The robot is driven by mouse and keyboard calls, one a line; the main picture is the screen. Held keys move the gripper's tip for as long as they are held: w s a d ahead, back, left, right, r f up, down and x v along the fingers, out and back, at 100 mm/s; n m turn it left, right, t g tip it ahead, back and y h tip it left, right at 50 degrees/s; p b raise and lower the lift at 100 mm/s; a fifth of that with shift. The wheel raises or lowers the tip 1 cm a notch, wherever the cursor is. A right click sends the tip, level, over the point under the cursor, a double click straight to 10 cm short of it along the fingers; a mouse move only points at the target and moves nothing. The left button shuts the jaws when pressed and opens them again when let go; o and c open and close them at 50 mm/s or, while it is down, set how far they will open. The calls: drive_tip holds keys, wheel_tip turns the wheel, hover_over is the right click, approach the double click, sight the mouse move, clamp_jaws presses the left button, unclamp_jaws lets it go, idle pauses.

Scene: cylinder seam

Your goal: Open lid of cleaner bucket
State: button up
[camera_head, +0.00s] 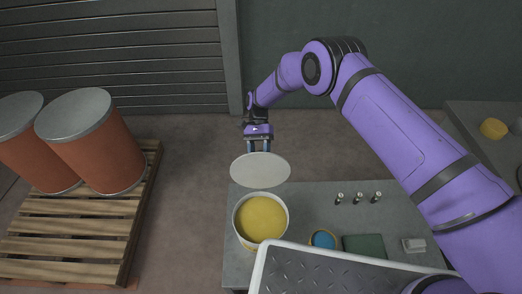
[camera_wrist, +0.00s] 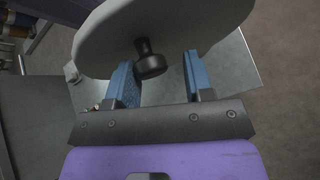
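The cleaner bucket (camera_head: 237,222) stands on the grey bench with its mouth uncovered, and yellow content shows inside. Its pale round lid (camera_head: 260,171) is raised at the bucket's far side, its plain face toward the head camera. I cannot tell whether the lid touches the rim. In the wrist view the lid (camera_wrist: 200,25) shows its other face with a black knob (camera_wrist: 150,60). My gripper (camera_head: 258,147) is behind the lid. Its blue fingers (camera_wrist: 161,78) are apart, with the knob between and just beyond them, nearer the left finger; a gap shows to the right finger.
The grey bench (camera_head: 310,210) also holds several small metal-topped items (camera_head: 358,198), a blue round container (camera_head: 323,239), and a green block (camera_head: 364,246). Orange drums (camera_head: 100,145) stand on a wooden pallet (camera_head: 70,231) at left. Floor between pallet and bench is clear.

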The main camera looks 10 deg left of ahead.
drive_tip(key=shift+o, duration=1)
drive_tip(key=shift+s+a, duration=0.1)
drive_tip(key=shift+r, duration=0.1)
drive_tip(key=v, duration=1)
drive_tip(key=shift+w+r, duration=0.15)
drive_tip(key=shift+w, duration=0.25)
